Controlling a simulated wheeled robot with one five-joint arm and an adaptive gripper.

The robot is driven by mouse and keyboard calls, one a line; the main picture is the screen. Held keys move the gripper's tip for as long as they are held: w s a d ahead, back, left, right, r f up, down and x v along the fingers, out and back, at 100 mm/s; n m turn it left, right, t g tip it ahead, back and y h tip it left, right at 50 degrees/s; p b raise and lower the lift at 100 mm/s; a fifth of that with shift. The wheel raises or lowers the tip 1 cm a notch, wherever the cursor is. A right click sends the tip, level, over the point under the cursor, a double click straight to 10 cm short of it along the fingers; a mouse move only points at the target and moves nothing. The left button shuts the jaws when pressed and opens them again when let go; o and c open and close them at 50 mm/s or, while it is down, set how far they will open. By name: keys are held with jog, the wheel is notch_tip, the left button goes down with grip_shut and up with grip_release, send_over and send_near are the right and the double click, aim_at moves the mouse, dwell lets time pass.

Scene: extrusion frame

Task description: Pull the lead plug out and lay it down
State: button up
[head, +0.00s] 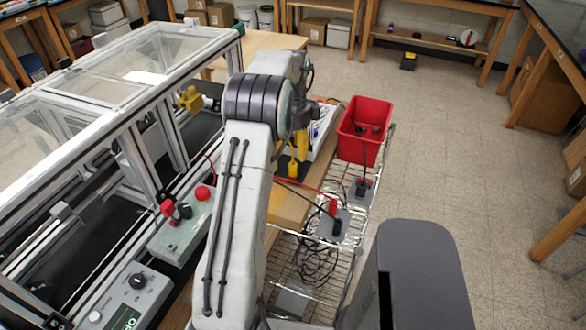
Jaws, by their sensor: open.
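A red plug (168,208) and a dark plug (184,211) stand at the edge of a grey control box (170,240) on the frame. On the wire cart, a red plug (333,207) and a black plug (337,229) stand at a grey plate (325,224); red and black leads run left from there. I cannot tell which is the lead plug. My gripper (299,116) is beyond my arm's elbow, above the bench edge, apart from these plugs. Its fingers are mostly hidden and I see nothing held.
Coiled black cables (316,262) lie lower on the cart. The extrusion frame (150,120) fills the left. Floor is free to the right.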

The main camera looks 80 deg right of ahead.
aim_at(293, 163)
jog(key=shift+f, duration=0.1)
notch_tip(293, 163, down, 8)
jog(key=b, duration=0.6)
dwell(1.7)
grip_shut()
dwell(0.6)
jog(key=shift+r+p, duration=0.2)
jog(key=shift+p, duration=0.1)
jog(key=shift+r+p, duration=2.4)
jog(key=shift+r, duration=0.4)
